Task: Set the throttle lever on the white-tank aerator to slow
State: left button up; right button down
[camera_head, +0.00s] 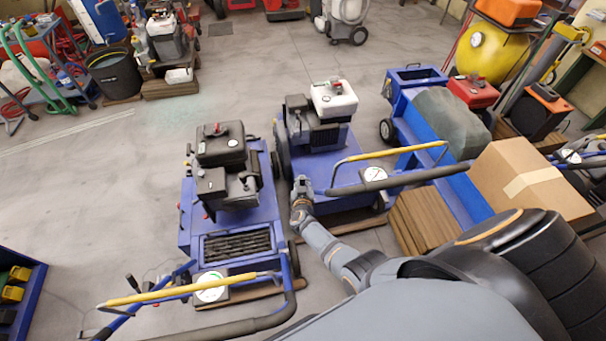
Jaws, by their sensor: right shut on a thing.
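The white-tank aerator stands in the middle, a blue machine with a black engine and a white tank (334,98) on top. Its yellow bar (390,153) and dark push handle reach toward the right, with a round white gauge (374,174) beside them. My right gripper (301,186) is at the left end of this handle, beside the blue deck. It is shut on the throttle lever (303,180), which is mostly hidden by the fingers. The lever's exact setting cannot be read. My left gripper is not in view.
A black-tank aerator (222,145) stands close on the left, its own lever (130,283) at its handle. A red-tank aerator (473,91) stands on the right, near a cardboard box (530,180). Open concrete floor lies at the far left.

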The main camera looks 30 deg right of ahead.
jog(key=shift+w+a+f+g+p, duration=0.1)
jog(key=shift+f+g+p, duration=0.15)
jog(key=shift+g+p, duration=0.35)
jog(key=shift+f, duration=0.1)
dwell(1.1)
jog(key=c, duration=1.5)
grip_release()
jog(key=shift+c, duration=0.2)
jog(key=shift+w+r, duration=0.1)
jog(key=shift+r, duration=0.1)
jog(key=v, duration=1.2)
